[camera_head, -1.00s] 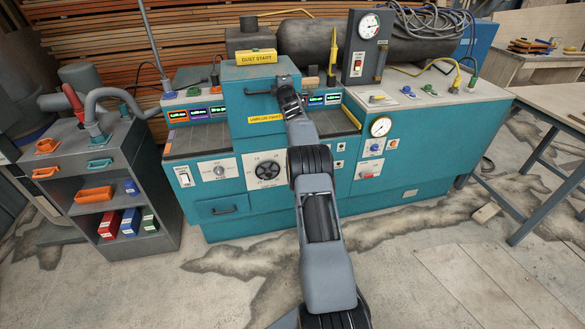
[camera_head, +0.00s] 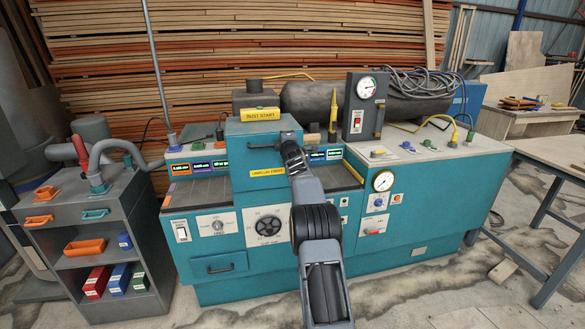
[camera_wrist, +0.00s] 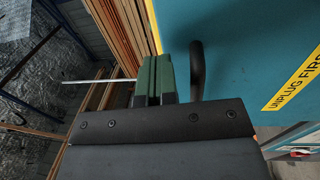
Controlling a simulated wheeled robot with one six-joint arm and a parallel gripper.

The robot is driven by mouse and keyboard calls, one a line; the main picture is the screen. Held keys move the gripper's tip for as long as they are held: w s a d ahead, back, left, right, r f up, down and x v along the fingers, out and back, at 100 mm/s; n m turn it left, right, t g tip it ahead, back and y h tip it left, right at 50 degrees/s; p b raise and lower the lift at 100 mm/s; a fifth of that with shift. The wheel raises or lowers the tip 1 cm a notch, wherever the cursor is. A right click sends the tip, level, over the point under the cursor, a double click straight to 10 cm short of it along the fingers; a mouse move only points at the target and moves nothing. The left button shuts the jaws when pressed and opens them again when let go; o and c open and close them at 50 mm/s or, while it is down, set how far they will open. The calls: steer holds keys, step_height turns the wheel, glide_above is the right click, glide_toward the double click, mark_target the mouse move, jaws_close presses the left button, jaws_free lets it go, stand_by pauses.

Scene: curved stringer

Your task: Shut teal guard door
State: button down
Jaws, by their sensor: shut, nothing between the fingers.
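The teal guard door (camera_head: 262,160) is an upright panel with a dark bar handle and a yellow label at its lower edge. It stands at the middle of the teal machine, and I cannot tell whether it is fully shut. It also shows in the wrist view (camera_wrist: 245,55), at the right. My gripper (camera_head: 287,136) is at the door's right side, partly hidden by my wrist. In the wrist view my gripper's green fingers (camera_wrist: 153,78) are together and empty. They are just left of the dark handle (camera_wrist: 197,70); contact is unclear.
The teal machine (camera_head: 215,262) has knobs, gauges and small displays around the door. A grey cart (camera_head: 150,262) with bins stands at the left. A wooden workbench (camera_head: 555,155) is at the right. Stacked planks fill the back. The floor in front is mostly clear.

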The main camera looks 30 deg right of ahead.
steer(key=r+b+v, duration=0.1)
steer(key=b+v, duration=0.4)
steer(key=v, duration=0.7)
steer(key=shift+b, duration=0.35)
steer(key=shift+a, duration=0.15)
step_height(320, 180, down, 9)
steer(key=s+d+m+g, duration=0.1)
steer(key=s+m+g, duration=0.1)
steer(key=m+g, duration=0.35)
steer(key=s+a+f+m+g+y+p, duration=0.2)
steer(key=s+a+f+m+g, duration=0.2)
steer(key=s+a+f+m, duration=0.25)
steer(key=s+a+r+g+y+p, duration=0.1)
steer(key=s+a+r+p, duration=0.1)
steer(key=s+a, duration=0.6)
steer(key=s+a+r+m+g+y+p, duration=0.1)
steer(key=s+a+r+g+y+p, duration=0.1)
steer(key=s+a+p, duration=0.3)
steer(key=s+a+r+g+y+p, duration=0.2)
steer(key=s+a+r+p, duration=0.1)
steer(key=s+a, duration=0.9)
steer(key=shift+s+a+m, duration=0.2)
steer(key=shift+s+m, duration=0.1)
steer(key=shift+s, duration=0.5)
